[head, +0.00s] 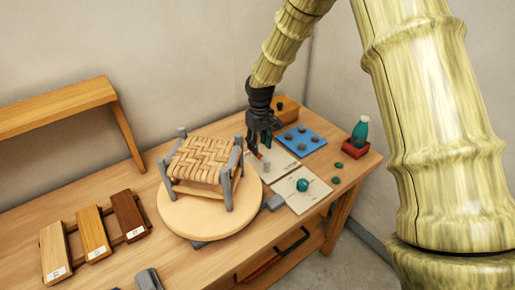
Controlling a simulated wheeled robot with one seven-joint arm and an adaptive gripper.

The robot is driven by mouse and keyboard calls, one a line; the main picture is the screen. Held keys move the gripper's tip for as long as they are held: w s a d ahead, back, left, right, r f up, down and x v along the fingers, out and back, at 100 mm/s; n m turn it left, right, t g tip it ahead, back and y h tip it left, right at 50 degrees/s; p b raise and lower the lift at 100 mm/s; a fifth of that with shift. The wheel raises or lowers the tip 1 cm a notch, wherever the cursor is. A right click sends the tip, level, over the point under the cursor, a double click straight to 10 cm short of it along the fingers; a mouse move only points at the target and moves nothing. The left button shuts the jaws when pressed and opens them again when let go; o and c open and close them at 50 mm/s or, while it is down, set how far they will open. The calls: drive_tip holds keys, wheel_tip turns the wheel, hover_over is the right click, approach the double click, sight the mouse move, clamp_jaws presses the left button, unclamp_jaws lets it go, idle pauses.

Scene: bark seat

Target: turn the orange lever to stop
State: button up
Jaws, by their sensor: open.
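My gripper (260,143) is open and points down over the back right of the workbench, behind the woven stool. A small orange piece, probably the orange lever (258,155), shows just below the fingers, at the left edge of a pale plate (284,164). The fingers hide part of it. I cannot tell whether they touch it or which way the lever points. A short grey post (266,166) stands on the same plate. Any stop mark is too small to read.
A woven-seat stool (206,160) stands on a round wooden turntable (185,218), left of my gripper. Nearby are a second plate with a teal knob (302,185), a blue tray (313,138), a wooden block (287,107) and a teal bottle (360,132) in a red holder.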

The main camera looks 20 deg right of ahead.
drive_tip(key=shift+g, duration=0.3)
drive_tip(key=w+f, duration=0.1)
drive_tip(key=f, duration=0.1)
drive_tip(key=w+f, duration=0.1)
drive_tip(key=f, duration=0.1)
drive_tip(key=w+f+p, duration=0.1)
drive_tip(key=w+f, duration=0.1)
drive_tip(key=shift+w+f, duration=0.1)
drive_tip(key=shift+f, duration=0.15)
drive_tip(key=shift+s+r, duration=0.35)
drive_tip(key=shift+s, duration=0.25)
drive_tip(key=shift+s+r, duration=0.35)
drive_tip(key=shift+s, duration=0.25)
drive_tip(key=shift+s+d+r, duration=0.1)
drive_tip(key=shift+s+r, duration=0.05)
drive_tip(key=c, duration=0.3)
drive_tip(key=shift+w+f, duration=0.7)
drive_tip(key=shift+w, duration=0.05)
clamp_jaws()
drive_tip(key=shift+s+r, duration=0.1)
